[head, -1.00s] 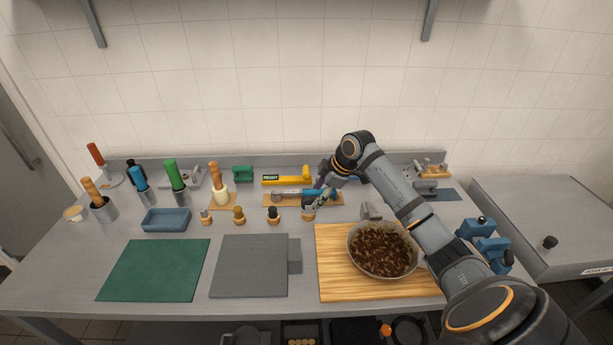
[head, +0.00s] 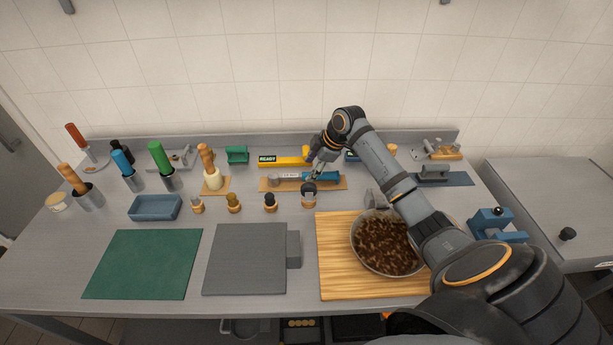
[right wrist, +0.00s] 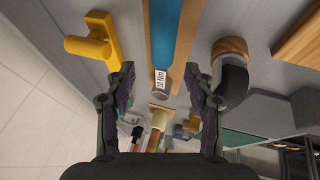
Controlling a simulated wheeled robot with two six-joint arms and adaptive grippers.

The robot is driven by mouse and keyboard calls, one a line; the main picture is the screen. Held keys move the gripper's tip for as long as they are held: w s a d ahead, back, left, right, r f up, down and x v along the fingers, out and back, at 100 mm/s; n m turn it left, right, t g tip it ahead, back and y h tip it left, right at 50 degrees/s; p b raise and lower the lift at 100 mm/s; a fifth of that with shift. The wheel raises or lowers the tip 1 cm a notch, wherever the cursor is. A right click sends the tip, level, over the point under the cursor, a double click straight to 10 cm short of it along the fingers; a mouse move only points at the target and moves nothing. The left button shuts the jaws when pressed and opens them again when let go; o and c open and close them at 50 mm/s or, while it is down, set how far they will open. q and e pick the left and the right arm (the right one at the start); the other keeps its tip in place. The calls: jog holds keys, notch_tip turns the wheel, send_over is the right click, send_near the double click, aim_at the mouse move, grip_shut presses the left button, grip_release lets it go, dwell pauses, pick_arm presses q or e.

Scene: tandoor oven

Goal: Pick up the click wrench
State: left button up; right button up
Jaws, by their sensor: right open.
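The click wrench (head: 290,178) lies flat on a thin wooden board (head: 341,183) towards the back of the table. It has a silver body with a white label and a blue handle. In the right wrist view the blue handle and the wrench's label (right wrist: 161,82) show between the fingers. My right gripper (head: 314,177) is open above the wrench, near where the silver part meets the blue handle. In the right wrist view my right gripper (right wrist: 160,78) has a finger on each side of the wrench, with visible gaps. My left gripper is out of view.
Small wooden-based pieces, one a dark-topped knob (head: 270,202), stand in front. A pan of brown bits (head: 386,243) sits on a cutting board (head: 334,267). A blue tray (head: 155,208) is at left.

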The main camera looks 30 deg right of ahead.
aim_at(304, 178)
jog(key=x, duration=0.2)
jog(key=p+x, duration=0.1)
jog(key=x, duration=0.1)
jog(key=shift+s+d+f, duration=0.15)
jog(key=shift+s, duration=0.1)
jog(key=shift+w+f, duration=0.15)
jog(key=shift+f, duration=0.2)
jog(key=shift+r, duration=0.1)
jog(key=c, duration=0.4)
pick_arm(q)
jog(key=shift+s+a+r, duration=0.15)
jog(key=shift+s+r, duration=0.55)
pick_arm(e)
grip_shut()
